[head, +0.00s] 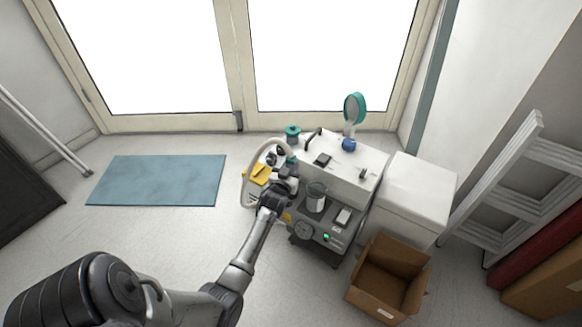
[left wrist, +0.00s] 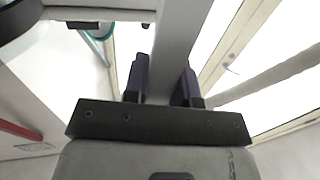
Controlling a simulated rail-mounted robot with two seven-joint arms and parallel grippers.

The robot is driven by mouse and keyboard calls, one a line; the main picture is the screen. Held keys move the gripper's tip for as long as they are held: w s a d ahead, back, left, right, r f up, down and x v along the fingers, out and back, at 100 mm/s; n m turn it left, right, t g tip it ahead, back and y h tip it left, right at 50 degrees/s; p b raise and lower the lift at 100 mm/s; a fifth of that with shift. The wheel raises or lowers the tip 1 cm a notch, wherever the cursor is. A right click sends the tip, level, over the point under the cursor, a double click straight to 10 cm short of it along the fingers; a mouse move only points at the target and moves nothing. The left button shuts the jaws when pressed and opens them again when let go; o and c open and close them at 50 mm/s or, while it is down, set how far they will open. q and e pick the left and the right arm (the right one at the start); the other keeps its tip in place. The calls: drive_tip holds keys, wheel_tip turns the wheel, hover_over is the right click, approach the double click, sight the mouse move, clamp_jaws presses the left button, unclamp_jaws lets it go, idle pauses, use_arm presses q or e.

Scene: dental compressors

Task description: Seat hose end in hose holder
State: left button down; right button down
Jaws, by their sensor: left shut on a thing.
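My left gripper (head: 284,172) is at the left side of the white dental compressor (head: 335,172), beside the pale hose (head: 249,172), which loops up and over there. In the left wrist view the two dark fingers (left wrist: 160,85) stand on either side of a pale grey piece (left wrist: 163,50), and the gripper is shut on it. It looks like part of the hose, but its end is hidden. A pale tube (left wrist: 275,80) also crosses the right of that view. I cannot clearly make out the hose holder. My right gripper is not in view.
A teal-capped part (head: 292,131) and a teal-rimmed round piece (head: 355,106) rise from the compressor. A yellow item (head: 257,174) lies at its left. A white cabinet (head: 415,190), an open cardboard box (head: 389,279) and a ladder (head: 510,185) stand right. Floor around the blue mat (head: 157,180) is clear.

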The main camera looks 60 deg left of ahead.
use_arm(q)
drive_tip(key=c, duration=0.8)
unclamp_jaws()
drive_tip(key=shift+c, duration=0.2)
drive_tip(key=p+v, duration=0.7)
drive_tip(key=v, duration=0.6)
drive_tip(key=shift+s+d, duration=0.25)
drive_tip(key=shift+s, duration=0.05)
drive_tip(key=shift+r, duration=0.1)
